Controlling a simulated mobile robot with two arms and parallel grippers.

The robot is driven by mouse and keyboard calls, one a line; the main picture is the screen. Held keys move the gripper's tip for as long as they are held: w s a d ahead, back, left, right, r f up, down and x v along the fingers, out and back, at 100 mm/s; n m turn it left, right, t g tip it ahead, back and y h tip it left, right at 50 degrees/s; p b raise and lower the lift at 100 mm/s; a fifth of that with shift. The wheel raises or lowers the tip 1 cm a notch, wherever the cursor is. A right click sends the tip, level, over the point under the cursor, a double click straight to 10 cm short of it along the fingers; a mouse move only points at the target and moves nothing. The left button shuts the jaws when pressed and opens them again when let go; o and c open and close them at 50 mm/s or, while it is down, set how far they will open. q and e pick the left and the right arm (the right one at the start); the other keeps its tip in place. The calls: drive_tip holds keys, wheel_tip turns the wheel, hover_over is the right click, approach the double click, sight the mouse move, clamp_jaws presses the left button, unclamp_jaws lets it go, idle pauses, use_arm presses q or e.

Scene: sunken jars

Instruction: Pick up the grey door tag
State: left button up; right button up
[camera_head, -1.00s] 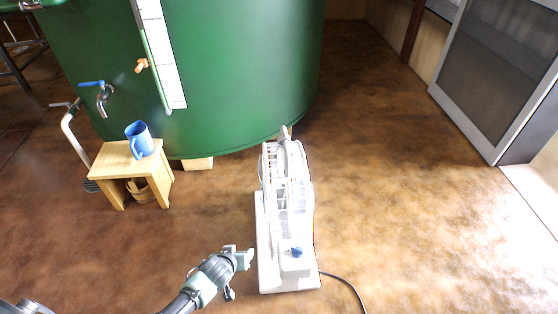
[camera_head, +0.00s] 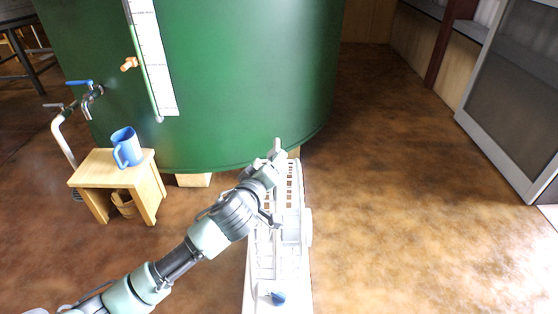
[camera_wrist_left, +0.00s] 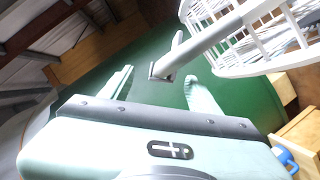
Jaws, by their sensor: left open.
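I cannot make out a grey door tag for certain in either view. My left gripper (camera_head: 276,152) is over the far end of a white caged appliance (camera_head: 292,232) on the floor. In the left wrist view the two pale fingers of my left gripper (camera_wrist_left: 160,88) are spread apart. A pale rod (camera_wrist_left: 205,38) with a small grey square end (camera_wrist_left: 161,72) shows in front of or between them; I cannot tell whether it touches. Nothing is clearly held. My right gripper is not in view.
A large green tank (camera_head: 215,80) stands just beyond the appliance. At left a wooden stool (camera_head: 95,168) carries a blue mug (camera_head: 127,147), near a tap (camera_head: 88,100). A grey-framed screen door (camera_head: 520,100) is at right. The brown floor between is clear.

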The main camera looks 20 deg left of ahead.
sight(274, 155)
use_arm(q)
drive_tip(key=x, duration=0.3)
drive_tip(key=b+x, duration=0.1)
drive_tip(key=shift+w+a+f, duration=0.25)
drive_tip(key=shift+w+a, duration=0.05)
drive_tip(key=shift+a, duration=0.05)
drive_tip(key=shift+w, duration=0.35)
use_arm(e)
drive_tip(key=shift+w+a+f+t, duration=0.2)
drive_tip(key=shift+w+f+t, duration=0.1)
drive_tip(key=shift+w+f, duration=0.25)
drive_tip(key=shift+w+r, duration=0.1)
use_arm(q)
clamp_jaws()
